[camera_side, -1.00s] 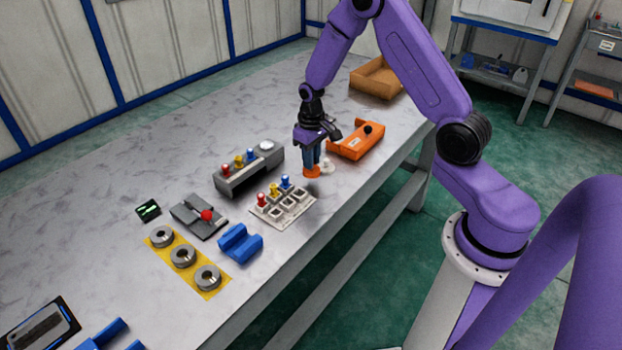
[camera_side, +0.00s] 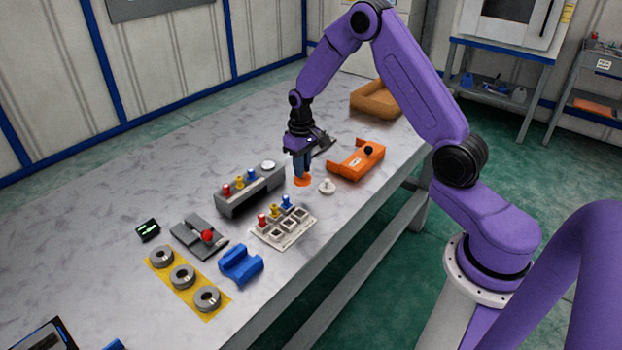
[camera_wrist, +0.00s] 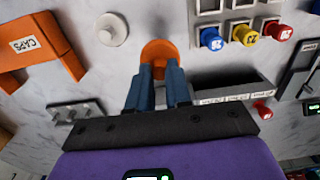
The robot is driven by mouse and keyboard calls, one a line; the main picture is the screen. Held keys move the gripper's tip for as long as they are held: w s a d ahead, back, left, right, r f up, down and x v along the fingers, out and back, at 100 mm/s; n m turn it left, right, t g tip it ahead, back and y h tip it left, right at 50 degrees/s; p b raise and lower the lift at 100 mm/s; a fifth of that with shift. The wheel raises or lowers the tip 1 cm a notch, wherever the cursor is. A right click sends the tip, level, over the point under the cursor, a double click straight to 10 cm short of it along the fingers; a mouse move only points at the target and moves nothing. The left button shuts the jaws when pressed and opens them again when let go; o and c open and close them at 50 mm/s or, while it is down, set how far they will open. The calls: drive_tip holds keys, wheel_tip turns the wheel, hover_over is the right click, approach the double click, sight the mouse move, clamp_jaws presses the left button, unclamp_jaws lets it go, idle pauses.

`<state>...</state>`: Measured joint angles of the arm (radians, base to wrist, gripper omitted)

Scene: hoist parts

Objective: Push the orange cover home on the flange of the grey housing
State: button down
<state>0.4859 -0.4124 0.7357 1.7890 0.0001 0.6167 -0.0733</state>
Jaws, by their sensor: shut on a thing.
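The orange cover (camera_side: 303,181) is a round disc under my gripper (camera_side: 302,168), whose blue fingers are shut on it. In the wrist view the cover (camera_wrist: 158,48) shows beyond the fingertips (camera_wrist: 160,72). In the wrist view the housing (camera_wrist: 225,84) is partly hidden behind the fingers, and I cannot make out the flange.
A white round knobbed piece (camera_side: 327,187) lies close right of the cover. An orange tray (camera_side: 344,168) stands beyond it. A pale socket block (camera_side: 290,236) with coloured plugs lies in front of the housing. A dark plate (camera_side: 325,146) lies behind the gripper.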

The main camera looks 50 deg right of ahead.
drive_tip(key=w+r, duration=0.8)
drive_tip(key=w, duration=0.5)
drive_tip(key=shift+s+a+f, duration=0.1)
drive_tip(key=shift+a+f, duration=0.1)
drive_tip(key=shift+f, duration=1.55)
drive_tip(key=shift+s+a+f, duration=0.1)
drive_tip(key=shift+a+f, duration=0.1)
drive_tip(key=shift+f, duration=1.5)
drive_tip(key=shift+f, duration=0.7)
idle(1.8)
drive_tip(key=c, duration=1)
unclamp_jaws()
drive_tip(key=shift+o, duration=0.2)
drive_tip(key=shift+r, duration=0.1)
